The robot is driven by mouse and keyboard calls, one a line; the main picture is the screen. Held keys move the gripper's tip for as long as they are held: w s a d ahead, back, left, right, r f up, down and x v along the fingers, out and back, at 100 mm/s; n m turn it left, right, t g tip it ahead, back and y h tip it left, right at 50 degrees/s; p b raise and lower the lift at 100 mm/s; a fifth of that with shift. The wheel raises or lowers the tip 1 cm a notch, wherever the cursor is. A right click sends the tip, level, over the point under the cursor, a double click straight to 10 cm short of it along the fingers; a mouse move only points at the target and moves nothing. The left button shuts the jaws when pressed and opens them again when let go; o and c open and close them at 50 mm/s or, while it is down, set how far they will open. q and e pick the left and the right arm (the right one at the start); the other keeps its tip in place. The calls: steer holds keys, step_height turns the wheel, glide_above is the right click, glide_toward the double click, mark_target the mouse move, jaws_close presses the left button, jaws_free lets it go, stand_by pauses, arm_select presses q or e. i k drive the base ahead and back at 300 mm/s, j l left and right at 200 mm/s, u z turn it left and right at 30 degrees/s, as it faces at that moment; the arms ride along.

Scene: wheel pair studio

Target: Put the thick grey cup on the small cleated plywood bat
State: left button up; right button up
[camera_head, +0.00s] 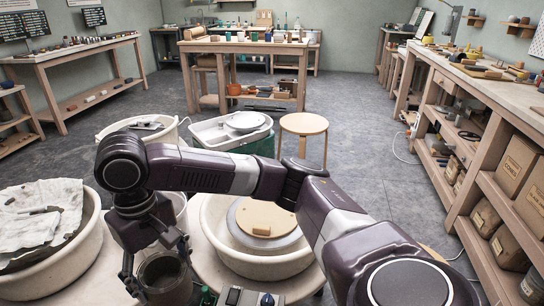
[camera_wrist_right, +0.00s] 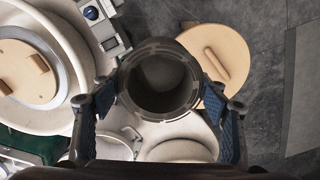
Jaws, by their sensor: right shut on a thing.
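The thick grey cup (camera_head: 166,278) is held at the lower left of the head view. In the wrist view the cup (camera_wrist_right: 160,82) is seen from above, dark and empty inside. My right gripper (camera_head: 160,272) is shut on it, with a blue-padded finger on each side in the wrist view (camera_wrist_right: 160,115). The small cleated plywood bat (camera_head: 267,219) lies on a grey wheel head in a cream basin, right of the cup. The bat also shows at the wrist view's left (camera_wrist_right: 22,72), with raised cleats. The cup is apart from the bat. My left gripper is not in view.
The cream basin (camera_head: 207,225) rises around the bat. Another basin with a white cloth (camera_head: 42,212) stands at left. A switch box (camera_head: 245,297) sits at the basin's front. A stool (camera_head: 303,123) stands behind. My right arm crosses over the basin's far side.

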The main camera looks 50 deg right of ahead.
mark_target(267, 212)
steer(key=l+z, duration=0.5)
steer(key=z, duration=0.15)
steer(key=i+l+z, duration=0.15)
steer(key=z, duration=0.2)
steer(key=i+l, duration=0.15)
steer(key=i, duration=0.15)
steer(key=i+l, duration=0.15)
steer(key=i, duration=0.15)
